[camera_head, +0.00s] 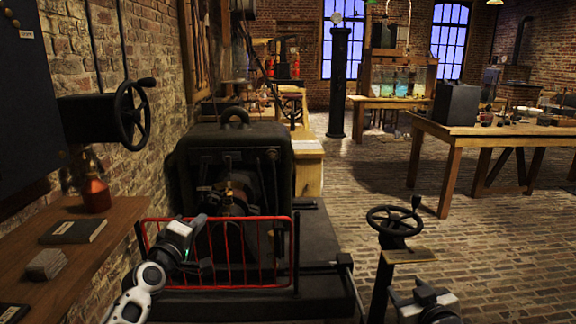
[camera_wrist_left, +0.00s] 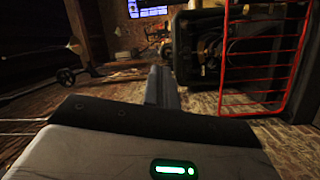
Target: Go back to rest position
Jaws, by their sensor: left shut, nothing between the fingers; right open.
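My left gripper (camera_head: 200,221) is in front of the red guard rail of the dark machine, at its left end. In the left wrist view its fingers (camera_wrist_left: 164,88) are closed together with nothing between them. My right gripper (camera_head: 395,292) is low at the bottom right, beside the post of a handwheel; it is open, and I see nothing held in it. The red guard rail (camera_head: 222,218) also shows at the right of the left wrist view (camera_wrist_left: 262,92).
A wooden shelf (camera_head: 118,222) with books and a red bottle (camera_head: 96,194) is at the left wall. A wall handwheel (camera_head: 132,115) juts out above it. A standing handwheel (camera_head: 394,220) is near my right arm. The brick floor beyond is open, up to a wooden table (camera_head: 450,135).

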